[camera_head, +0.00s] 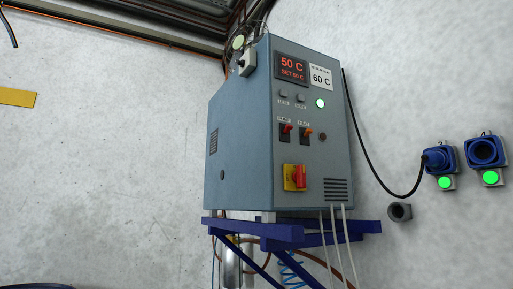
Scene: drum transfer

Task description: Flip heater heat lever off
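The heater (240,140) is a grey-blue box on the wall. Its display (291,68) reads 50 C, with SET 50 C below it. Two small toggle levers sit mid-panel, a red one (286,129) on the left and an orange one (305,130) on the right. The labels above them are too small to read, so I cannot tell which is the heat lever, nor their on or off positions. A green lamp (320,103) is lit above them. A red rotary switch on a yellow plate (294,177) sits lower. My gripper is not in view.
A blue bracket (285,234) carries the heater, with pale cables hanging in front. A black cable (376,185) runs right to blue wall sockets (438,160) (484,152) with green lights. A sticker (320,77) reads 60 C. The space before the panel looks clear.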

